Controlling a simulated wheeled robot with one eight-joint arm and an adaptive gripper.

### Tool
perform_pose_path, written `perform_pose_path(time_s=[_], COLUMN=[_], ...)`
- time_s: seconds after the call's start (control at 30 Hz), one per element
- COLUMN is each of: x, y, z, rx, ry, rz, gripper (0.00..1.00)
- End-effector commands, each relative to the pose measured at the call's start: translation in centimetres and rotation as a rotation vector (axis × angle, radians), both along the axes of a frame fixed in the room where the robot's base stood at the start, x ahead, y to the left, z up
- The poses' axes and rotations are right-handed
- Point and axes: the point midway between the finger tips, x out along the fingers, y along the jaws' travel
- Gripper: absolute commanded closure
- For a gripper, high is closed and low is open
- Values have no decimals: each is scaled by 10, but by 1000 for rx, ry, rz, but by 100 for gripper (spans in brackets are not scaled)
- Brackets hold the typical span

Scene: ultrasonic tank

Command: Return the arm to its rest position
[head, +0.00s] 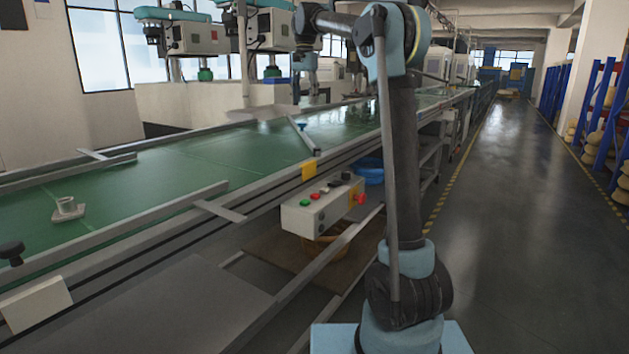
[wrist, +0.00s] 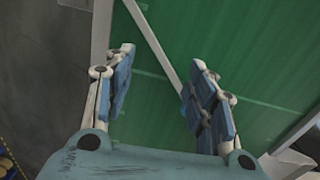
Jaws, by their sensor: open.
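My arm rises at the right of centre in the head view and bends left at the top, with its far end over the green conveyor (head: 210,165). In the wrist view my gripper (wrist: 157,62) has its two blue-padded fingers spread apart with nothing between them. Below the fingers is the green belt (wrist: 220,45), crossed by a pale diagonal bar. The fingers appear to be above the belt; the exact height cannot be told. In the head view the fingers are too small to make out clearly.
A control box (head: 322,205) with coloured buttons is mounted on the conveyor's near side, close to my arm. A small pale part (head: 67,208) lies on the belt at left. Machines (head: 190,38) stand behind. The aisle (head: 510,200) at right is clear; blue racks (head: 590,100) line it.

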Motion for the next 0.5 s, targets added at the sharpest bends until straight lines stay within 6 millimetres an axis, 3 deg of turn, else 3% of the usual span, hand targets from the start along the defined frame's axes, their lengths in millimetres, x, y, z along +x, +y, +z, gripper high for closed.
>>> perform_pose_path(time_s=[0.27,0.5], x=[-33,-86], y=[-30,-74], z=[-7,-26], rx=[3,5], ry=[-16,-39], rz=[44,109], gripper=[49,49])
